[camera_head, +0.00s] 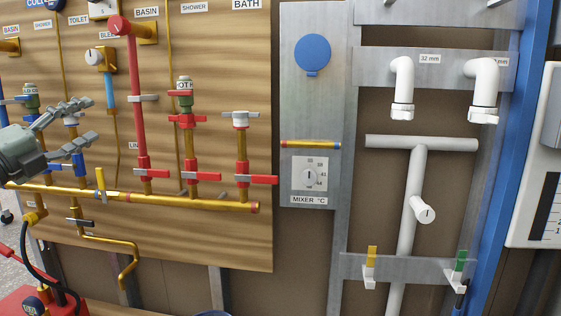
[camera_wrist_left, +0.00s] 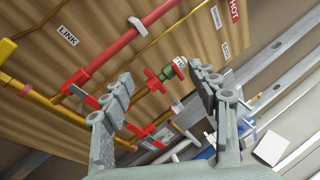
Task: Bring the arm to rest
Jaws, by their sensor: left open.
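My left gripper (camera_head: 75,130) comes in from the left edge of the head view, in front of the wooden pipe board. Its two fingers are spread apart with nothing between them. In the left wrist view the open fingers of my left gripper (camera_wrist_left: 165,95) frame the red valves and pipes, which stand beyond the fingertips. I cannot tell how far the fingers are from the pipes. My right gripper is in neither view.
The wooden board (camera_head: 225,90) carries a red pipe (camera_head: 132,100), a brass pipe (camera_head: 200,201) and several valves. A metal frame with white waste pipes (camera_head: 415,190) and a mixer dial (camera_head: 309,177) stands to the right. A blue post (camera_head: 510,150) stands beyond it.

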